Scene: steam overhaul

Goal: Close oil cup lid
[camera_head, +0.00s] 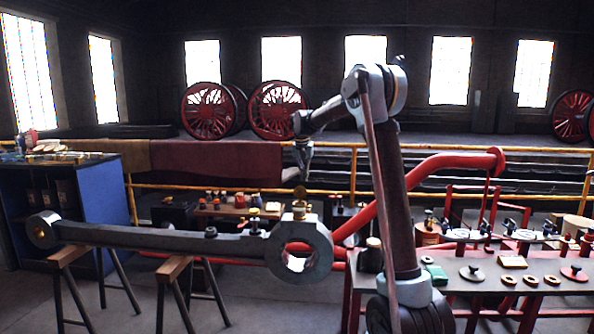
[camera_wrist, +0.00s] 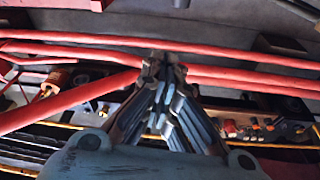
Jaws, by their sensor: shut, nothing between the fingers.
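The grey connecting rod (camera_head: 150,239) lies across wooden-topped trestles, its large ring end (camera_head: 318,246) to the right. A small brass oil cup (camera_head: 299,213) stands on top of that ring end. A dark, upright disc-like piece (camera_head: 300,193) shows just above the cup and looks like its raised lid, but it is too small to be sure. My gripper (camera_head: 303,178) points down above the cup, apparently apart from it. In the wrist view my gripper (camera_wrist: 164,65) has its fingertips together, with nothing between them. The cup is not clearly visible in the wrist view.
A grey bench (camera_head: 540,300) with several rings, discs and fittings stands at the right. Thick red pipes (camera_head: 430,168) rise behind my arm. A yellow railing (camera_head: 345,147) runs behind the rod. A blue cabinet (camera_head: 88,205) stands at the left.

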